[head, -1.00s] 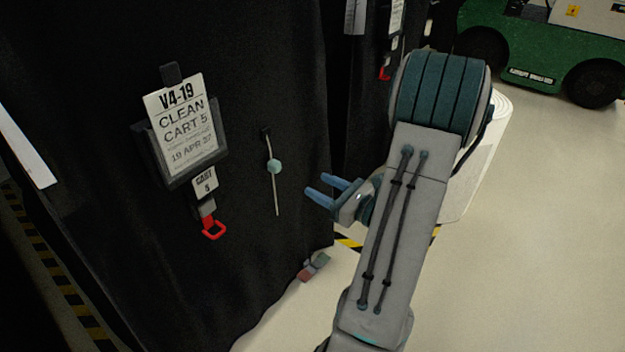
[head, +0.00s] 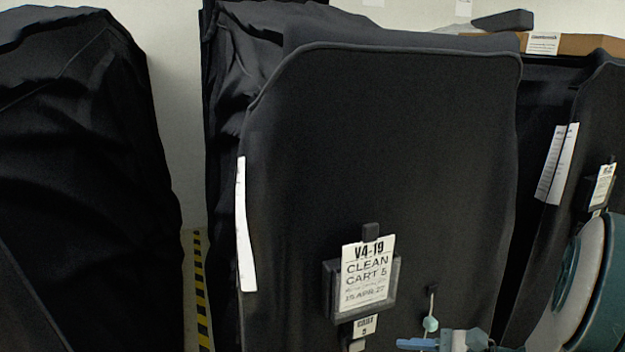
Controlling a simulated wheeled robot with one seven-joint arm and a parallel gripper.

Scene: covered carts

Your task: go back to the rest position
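My gripper (head: 418,344) is at the bottom edge of the head view, in front of the black covered cart (head: 390,140). Its blue fingers point left, and it is partly cut off by the frame. I cannot tell from this angle how far apart the fingers are. My arm shows at the lower right edge. A cord with a pale green bead (head: 430,324) hangs just above the gripper.
Another dark covered cart (head: 85,160) stands at the left. A third cart (head: 597,125) with papers stands at the right, behind my arm. A yellow-black striped strip (head: 201,300) runs between the left and middle carts. A cardboard box (head: 590,44) lies at the upper right.

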